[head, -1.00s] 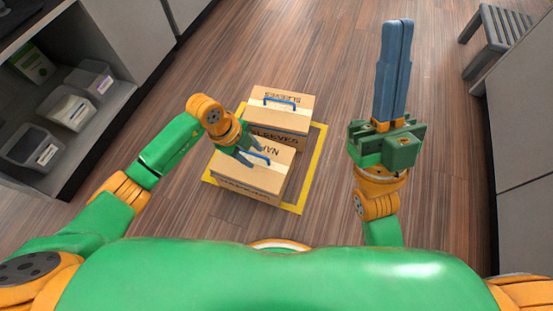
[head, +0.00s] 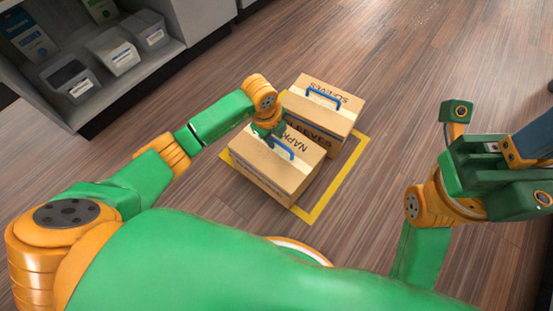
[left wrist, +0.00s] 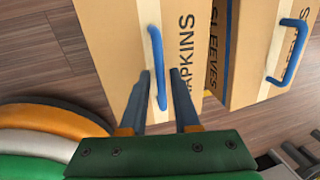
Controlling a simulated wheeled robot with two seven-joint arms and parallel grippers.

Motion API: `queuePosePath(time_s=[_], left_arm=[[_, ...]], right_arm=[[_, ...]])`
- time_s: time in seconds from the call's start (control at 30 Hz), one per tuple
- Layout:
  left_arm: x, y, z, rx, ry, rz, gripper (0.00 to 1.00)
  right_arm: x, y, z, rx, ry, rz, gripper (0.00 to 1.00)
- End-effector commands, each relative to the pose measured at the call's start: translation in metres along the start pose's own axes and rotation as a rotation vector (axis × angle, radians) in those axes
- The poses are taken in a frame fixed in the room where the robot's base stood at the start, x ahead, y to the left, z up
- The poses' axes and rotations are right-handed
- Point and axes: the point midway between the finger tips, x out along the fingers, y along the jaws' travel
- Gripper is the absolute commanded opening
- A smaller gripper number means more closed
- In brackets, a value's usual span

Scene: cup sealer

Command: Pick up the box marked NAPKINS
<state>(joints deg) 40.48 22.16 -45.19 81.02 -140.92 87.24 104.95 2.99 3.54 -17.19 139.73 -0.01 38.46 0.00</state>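The box marked NAPKINS (head: 265,172) is a closed cardboard carton with pale tape and a blue handle (head: 279,147) on top. It stands on the floor inside a yellow outline. In the left wrist view the NAPKINS box (left wrist: 120,50) fills the upper middle, and its handle (left wrist: 155,50) runs between my left fingers. My left gripper (head: 271,135) is over the box top, open, one finger on each side of the handle; contact cannot be told. In the left wrist view its fingers (left wrist: 163,78) stand apart. My right gripper (head: 530,140) is at the right edge; its blue fingers look together, tips cut off.
A SLEEVES box (head: 325,95) with a blue handle stands close behind the NAPKINS box. Yellow floor tape (head: 335,190) surrounds both. A shelf (head: 150,65) with bins stands at upper left. The wooden floor is clear at right and behind.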

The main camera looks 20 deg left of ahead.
Motion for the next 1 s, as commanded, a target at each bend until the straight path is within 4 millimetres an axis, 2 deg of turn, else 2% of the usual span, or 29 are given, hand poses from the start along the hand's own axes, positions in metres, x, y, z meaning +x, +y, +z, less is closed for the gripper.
queuePosePath(time_s=[0.03, 0.1, 1.0], left_arm=[[0.0000, 0.0001, 0.0000, 0.000, 0.000, 0.000, 0.14], [0.0000, 0.0001, -0.0001, 0.000, 0.000, 0.000, 0.00], [0.0003, 0.0003, -0.0006, 0.001, 0.002, 0.000, 0.00]], right_arm=[[0.0000, 0.0000, 0.0001, 0.000, -0.001, 0.000, 0.00], [-0.0001, 0.0000, 0.0001, 0.000, -0.001, 0.000, 0.00], [-0.0005, -0.0001, 0.0003, 0.000, -0.003, 0.000, 0.00]])
